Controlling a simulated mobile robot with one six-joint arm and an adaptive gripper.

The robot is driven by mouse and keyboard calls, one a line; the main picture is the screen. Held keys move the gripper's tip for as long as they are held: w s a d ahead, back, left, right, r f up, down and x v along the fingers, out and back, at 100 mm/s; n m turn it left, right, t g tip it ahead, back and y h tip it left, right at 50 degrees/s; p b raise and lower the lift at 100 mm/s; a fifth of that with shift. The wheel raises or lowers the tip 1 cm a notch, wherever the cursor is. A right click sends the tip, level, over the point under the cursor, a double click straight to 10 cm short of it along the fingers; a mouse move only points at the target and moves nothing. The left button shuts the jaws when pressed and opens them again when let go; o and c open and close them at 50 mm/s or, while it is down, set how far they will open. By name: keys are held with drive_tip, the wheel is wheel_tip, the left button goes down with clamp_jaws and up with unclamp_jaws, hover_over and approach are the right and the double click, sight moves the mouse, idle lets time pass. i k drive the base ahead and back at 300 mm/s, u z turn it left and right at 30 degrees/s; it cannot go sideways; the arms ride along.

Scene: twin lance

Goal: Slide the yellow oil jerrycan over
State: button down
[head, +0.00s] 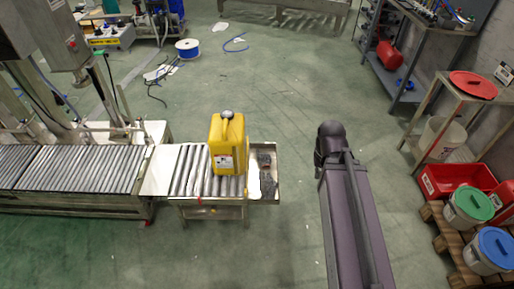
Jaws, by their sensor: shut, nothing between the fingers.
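The yellow oil jerrycan (227,144) stands upright on the short roller conveyor (187,185), near its right end. I cannot make out my gripper in this view.
A small metal tray (275,197) with dark bits adjoins the conveyor's right end. A longer roller line (70,170) and machine stand left. A blue-white spool (187,48) lies behind. Shelving, a red crate (455,180) and lidded buckets line the right. The middle floor is clear.

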sight(226, 139)
drive_tip(key=z, duration=0.15)
drive_tip(key=i, duration=0.9)
drive_tip(key=u, duration=0.3)
